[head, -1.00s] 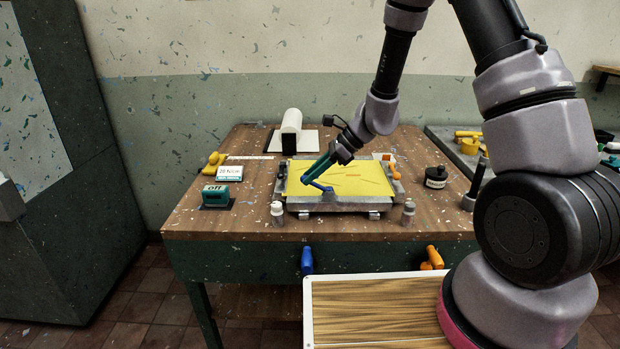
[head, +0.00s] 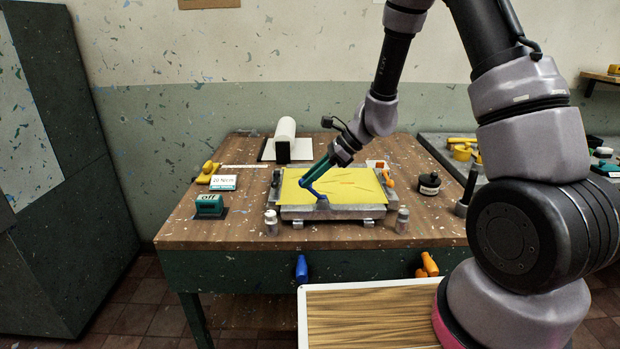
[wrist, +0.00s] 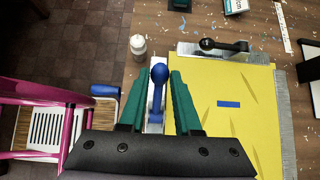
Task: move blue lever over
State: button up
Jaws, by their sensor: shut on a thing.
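The blue lever (head: 313,191) stands at the front edge of the yellow screen (head: 350,190), left of its middle. It slants up and to the left from its base. In the wrist view the blue lever (wrist: 159,80), with its round knob, lies between my green fingers. My gripper (head: 305,182) is shut on the lever near its knob, reaching down from the upper right; it also shows in the wrist view (wrist: 158,73). The fingers hide part of the lever in the head view.
An orange lever (head: 388,179) is at the screen's right side. Small bottles (head: 271,222) and (head: 402,220) flank its front. A teal "off" box (head: 209,205) and a white roll (head: 285,138) stand nearby. Blue (head: 301,268) and orange (head: 428,265) handles hang at the table front.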

jog(key=shift+d+r, duration=0.1)
jog(key=shift+d, duration=0.05)
jog(key=shift+v, duration=1)
grip_shut()
jog(key=shift+d, duration=0.15)
jog(key=shift+d+r, duration=0.2)
jog(key=shift+d, duration=0.25)
jog(key=shift+d+r, duration=0.25)
jog(key=shift+d, duration=0.2)
jog(key=o, duration=0.5)
grip_release()
